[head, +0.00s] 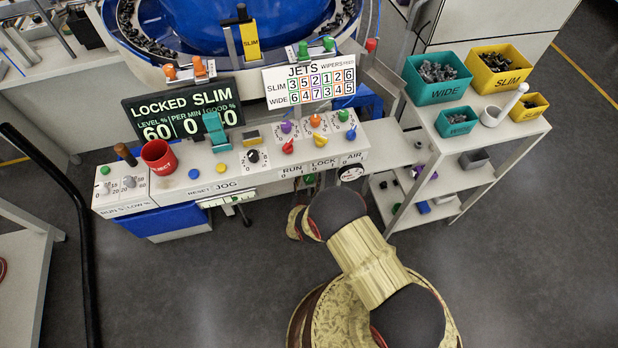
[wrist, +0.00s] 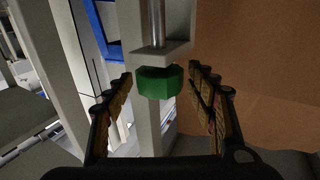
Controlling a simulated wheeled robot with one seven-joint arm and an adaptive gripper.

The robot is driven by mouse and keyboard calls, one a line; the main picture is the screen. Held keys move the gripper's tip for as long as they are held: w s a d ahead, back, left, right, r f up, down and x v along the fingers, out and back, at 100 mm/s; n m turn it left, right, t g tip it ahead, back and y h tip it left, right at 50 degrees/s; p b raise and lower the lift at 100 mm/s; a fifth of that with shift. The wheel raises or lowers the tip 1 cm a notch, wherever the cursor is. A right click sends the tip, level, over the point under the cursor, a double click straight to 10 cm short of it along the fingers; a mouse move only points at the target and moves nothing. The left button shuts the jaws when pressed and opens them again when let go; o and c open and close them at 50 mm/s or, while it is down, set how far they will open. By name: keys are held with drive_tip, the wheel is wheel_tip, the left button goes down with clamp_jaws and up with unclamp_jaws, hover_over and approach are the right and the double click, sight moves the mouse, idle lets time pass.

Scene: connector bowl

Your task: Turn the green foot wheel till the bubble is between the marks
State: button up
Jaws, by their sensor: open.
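The green foot wheel (wrist: 158,83) hangs at the lower end of a metal rod, just below a grey bracket, in the wrist view. My gripper (wrist: 160,80) is open, with one finger on each side of the wheel. Gaps show between the wheel and both fingers. In the head view, my arm reaches down in front of the console and hides most of the gripper. A pale level strip with a greenish vial (head: 228,199) sits on the console's front edge; its bubble and marks are too small to make out.
The white console (head: 240,165) carries several knobs, a red cup (head: 158,156) and a display (head: 183,112). A shelf cart (head: 470,148) with teal and yellow bins stands at the right. In the wrist view, a grey post (wrist: 85,65) stands left of the wheel. The floor in front is clear.

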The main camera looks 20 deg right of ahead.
drive_tip(key=shift+c, duration=0.5)
drive_tip(key=c, duration=1.1)
drive_tip(key=shift+o, duration=0.2)
drive_tip(key=shift+y, duration=0.3)
drive_tip(key=n+y, duration=0.1)
drive_tip(key=n+t+y, duration=0.1)
drive_tip(key=n+y, duration=0.1)
drive_tip(key=shift+s+d+t+y, duration=0.1)
drive_tip(key=shift+d+t+y, duration=0.1)
drive_tip(key=shift+t+y, duration=0.1)
drive_tip(key=n+y, duration=0.2)
drive_tip(key=y, duration=0.1)
drive_tip(key=n+y, duration=0.2)
drive_tip(key=y, duration=0.1)
drive_tip(key=shift+y, duration=0.4)
drive_tip(key=shift+a+n+g+y, duration=0.1)
drive_tip(key=shift+n+g+y, duration=0.55)
drive_tip(key=shift+n+y, duration=0.9)
drive_tip(key=shift+a+n+g+y, duration=0.1)
drive_tip(key=shift+n+g+y, duration=0.75)
drive_tip(key=shift+y, duration=1.2)
drive_tip(key=shift+n, duration=0.3)
